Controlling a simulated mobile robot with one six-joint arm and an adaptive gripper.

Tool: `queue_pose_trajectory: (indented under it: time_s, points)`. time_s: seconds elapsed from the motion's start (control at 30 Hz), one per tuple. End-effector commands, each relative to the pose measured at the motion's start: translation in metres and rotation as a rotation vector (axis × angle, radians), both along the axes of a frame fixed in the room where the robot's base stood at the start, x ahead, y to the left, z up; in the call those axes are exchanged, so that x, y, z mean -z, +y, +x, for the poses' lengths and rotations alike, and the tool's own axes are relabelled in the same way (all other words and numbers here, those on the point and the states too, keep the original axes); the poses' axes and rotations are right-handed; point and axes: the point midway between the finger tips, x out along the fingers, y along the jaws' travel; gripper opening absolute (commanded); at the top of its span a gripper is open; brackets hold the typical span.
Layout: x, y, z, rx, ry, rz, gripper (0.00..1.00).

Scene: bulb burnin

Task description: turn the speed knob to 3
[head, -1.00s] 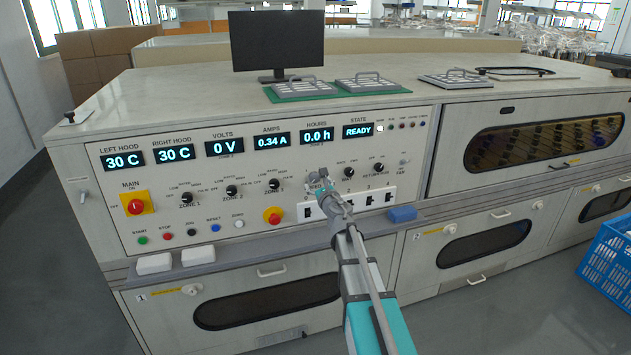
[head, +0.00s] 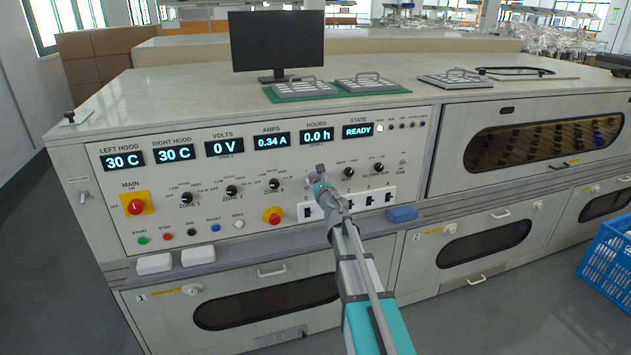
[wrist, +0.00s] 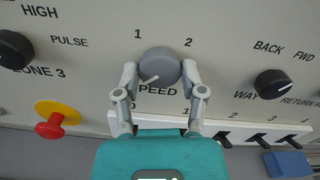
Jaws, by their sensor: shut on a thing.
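The speed knob (wrist: 160,66) is a round grey knob on the white panel, with part of the word SPEED showing below it. My gripper (wrist: 160,72) is shut on the knob in the wrist view, one finger on each side. A pale mark on the knob's face points to the lower left, toward the 0. The 1 and 2 show above the knob; its 3 is not visible, possibly behind the right finger. In the head view my gripper (head: 319,174) is at the panel and covers most of the knob.
A black WAY knob (wrist: 273,84) is to the right and a black zone 3 knob (wrist: 14,49) to the left. A red button (wrist: 50,124) is lower left. Rocker switches (wrist: 257,138) sit close below, with a blue block (wrist: 287,164) near them.

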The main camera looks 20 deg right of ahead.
Motion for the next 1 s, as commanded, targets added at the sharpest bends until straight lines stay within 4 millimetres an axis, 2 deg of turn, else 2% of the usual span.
queue_pose_trajectory:
  time_s: [0.03, 0.1, 0.57, 1.0]
  points:
    - [0.0000, 0.0000, 0.0003, 0.000, 0.000, 0.000, 0.17]
    - [-0.0001, 0.0000, 0.0003, 0.000, 0.000, 0.000, 0.05]
    - [-0.0001, 0.0001, 0.0007, 0.000, 0.003, 0.078, 0.05]
    - [-0.0001, 0.0000, 0.0009, 0.000, 0.013, 0.404, 0.05]
